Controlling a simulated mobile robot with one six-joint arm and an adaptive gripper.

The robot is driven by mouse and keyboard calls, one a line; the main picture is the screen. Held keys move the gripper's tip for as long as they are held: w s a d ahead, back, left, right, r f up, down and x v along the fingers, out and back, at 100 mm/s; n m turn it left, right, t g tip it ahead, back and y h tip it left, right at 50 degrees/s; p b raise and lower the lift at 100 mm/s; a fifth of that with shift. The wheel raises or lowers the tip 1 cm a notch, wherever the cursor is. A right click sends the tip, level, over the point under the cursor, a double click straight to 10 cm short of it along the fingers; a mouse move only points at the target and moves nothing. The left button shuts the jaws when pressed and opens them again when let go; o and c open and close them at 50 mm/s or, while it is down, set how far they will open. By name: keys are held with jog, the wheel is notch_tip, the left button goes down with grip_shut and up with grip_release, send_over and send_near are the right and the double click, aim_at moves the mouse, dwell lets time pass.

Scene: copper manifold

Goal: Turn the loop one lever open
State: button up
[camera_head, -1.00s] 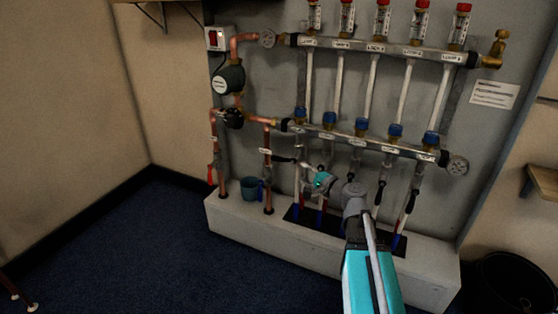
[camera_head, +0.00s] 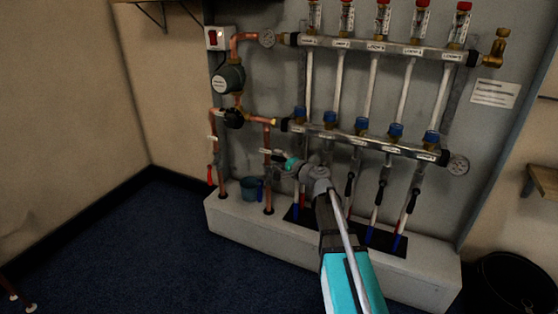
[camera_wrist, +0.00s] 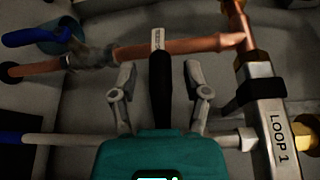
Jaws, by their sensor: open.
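The loop one lever is a black handle (camera_wrist: 160,88) in the wrist view. It stands across the line of the pale loop one pipe (camera_wrist: 75,139), roughly square to it. My gripper (camera_wrist: 160,75) is open, with one finger on each side of the lever and a visible gap to both. The lever's lower end and pivot are hidden behind my gripper's teal body. The label LOOP 1 shows on the manifold bar (camera_wrist: 280,140) at right. In the head view my gripper (camera_head: 280,162) is at the left end of the lower manifold bar (camera_head: 370,141), where the lever is too small to make out.
A labelled copper pipe (camera_wrist: 180,47) runs just beyond the fingertips and carries a valve with a blue handle (camera_wrist: 36,37). A blue-grey mug (camera_head: 250,188) stands on the white ledge (camera_head: 330,245). Other loop levers (camera_head: 381,192) hang to the right. Open floor lies at left.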

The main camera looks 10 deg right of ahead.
jog(key=shift+w, duration=0.1)
grip_shut()
jog(key=shift+d, duration=0.15)
dwell(0.4)
